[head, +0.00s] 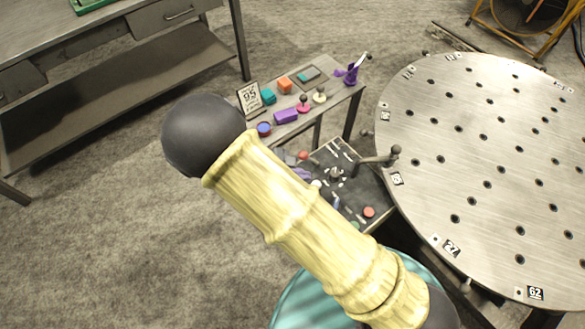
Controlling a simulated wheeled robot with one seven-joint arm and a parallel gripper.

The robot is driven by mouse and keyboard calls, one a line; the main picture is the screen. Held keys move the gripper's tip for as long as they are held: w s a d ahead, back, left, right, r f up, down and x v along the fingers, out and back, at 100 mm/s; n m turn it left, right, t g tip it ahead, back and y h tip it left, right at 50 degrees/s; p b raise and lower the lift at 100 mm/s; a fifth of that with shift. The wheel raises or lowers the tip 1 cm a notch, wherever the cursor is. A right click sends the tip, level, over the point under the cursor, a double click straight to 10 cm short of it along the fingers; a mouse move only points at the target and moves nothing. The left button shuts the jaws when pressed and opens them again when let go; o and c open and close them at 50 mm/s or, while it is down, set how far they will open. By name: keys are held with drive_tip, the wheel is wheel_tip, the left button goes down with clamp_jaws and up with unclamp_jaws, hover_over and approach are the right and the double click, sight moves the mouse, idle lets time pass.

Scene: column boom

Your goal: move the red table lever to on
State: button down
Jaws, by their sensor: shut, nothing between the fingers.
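A dark control panel (350,181) stands at the centre, beside the large round metal table, and my yellow arm covers part of it. A small red knob (303,155) shows at the panel's upper left, close to my arm. It may be the red lever's tip; its shaft and its position cannot be made out. A round red button or cap (369,212) sits at the panel's lower right. A grey lever with a dark ball (395,151) sticks out at the panel's right edge. My gripper is not in view; only arm links show.
The round table (480,168) with holes and number tags fills the right. A narrow table (335,100) behind the panel holds coloured blocks, a purple cup and a number sign. A workbench (110,45) stands at upper left. The floor at lower left is clear.

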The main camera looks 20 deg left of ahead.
drive_tip(key=s+a+f+n+t+y+b, duration=0.1)
drive_tip(key=s+a+f+n+t+b, duration=0.1)
drive_tip(key=s+a+f+n+t, duration=0.2)
drive_tip(key=a+f+n+t, duration=0.3)
drive_tip(key=a+n, duration=0.1)
drive_tip(key=a, duration=0.2)
drive_tip(key=shift+s+a+y+b, duration=0.3)
drive_tip(key=shift+s+a+b, duration=0.05)
drive_tip(key=shift+a, duration=0.05)
drive_tip(key=shift+w, duration=0.1)
drive_tip(key=w+r+p+x, duration=0.1)
drive_tip(key=r+p+x, duration=0.1)
drive_tip(key=x, duration=1)
drive_tip(key=shift+w+d+r+p, duration=0.25)
drive_tip(key=shift+w+d+p, duration=0.05)
drive_tip(key=shift+p, duration=0.3)
drive_tip(key=shift+a+r, duration=0.1)
drive_tip(key=shift+r, duration=0.05)
